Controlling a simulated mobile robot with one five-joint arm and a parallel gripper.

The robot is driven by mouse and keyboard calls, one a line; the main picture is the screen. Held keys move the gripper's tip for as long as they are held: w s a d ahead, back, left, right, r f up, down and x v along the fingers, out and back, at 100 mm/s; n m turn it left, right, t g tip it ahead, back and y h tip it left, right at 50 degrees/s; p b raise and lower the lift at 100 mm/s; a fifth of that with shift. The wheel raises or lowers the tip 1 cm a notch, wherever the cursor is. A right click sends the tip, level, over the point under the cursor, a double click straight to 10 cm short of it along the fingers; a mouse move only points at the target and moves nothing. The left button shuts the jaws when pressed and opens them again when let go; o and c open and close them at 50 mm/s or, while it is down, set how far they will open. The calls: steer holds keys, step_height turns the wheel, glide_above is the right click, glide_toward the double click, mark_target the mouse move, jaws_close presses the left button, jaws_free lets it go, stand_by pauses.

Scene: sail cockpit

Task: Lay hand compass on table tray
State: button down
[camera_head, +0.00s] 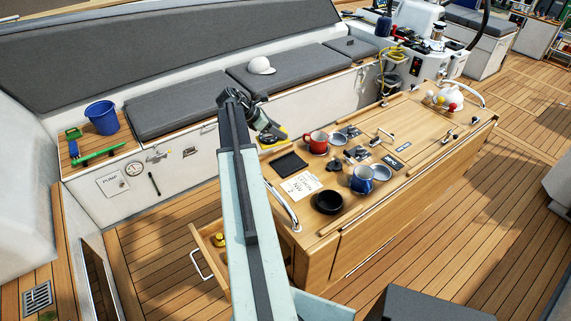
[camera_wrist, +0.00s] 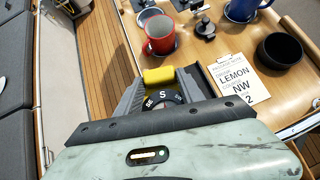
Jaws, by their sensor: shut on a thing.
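The hand compass (camera_head: 281,136) is yellow and black. My gripper (camera_head: 272,131) is shut on it and holds it up near the left end of the wooden table. In the wrist view the compass (camera_wrist: 158,77) shows its yellow end and a dark dial with white letters between the jaws (camera_wrist: 160,92). A flat, dark square tray (camera_head: 289,164), which looks like the table tray, lies on the table's left end and looks empty. In the wrist view, part of the tray (camera_wrist: 212,88) shows just right of my gripper; the rest is hidden behind it.
A paper card (camera_head: 300,185) and a black bowl (camera_head: 328,202) lie near the tray. A red mug (camera_head: 316,142), a blue mug (camera_head: 361,179) and small dark items stand further along the table. A metal rail (camera_head: 284,206) edges its near end. An open drawer (camera_head: 208,243) sticks out below.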

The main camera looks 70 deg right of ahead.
steer(key=s+r+n+t+h, duration=0.1)
steer(key=s+n, duration=0.1)
steer(key=s, duration=0.5)
steer(key=f+b, duration=0.6)
steer(key=f, duration=0.1)
steer(key=f+b, duration=0.3)
steer(key=b, duration=0.1)
steer(key=shift+w+a+f, duration=0.1)
steer(key=shift+a+f, duration=0.05)
steer(key=shift+a, duration=0.2)
steer(key=shift+r, duration=0.25)
steer(key=shift+f, duration=0.1)
steer(key=c, duration=1.1)
jaws_free()
steer(key=shift+f, duration=0.1)
steer(key=shift+c, duration=0.2)
steer(key=o, duration=0.4)
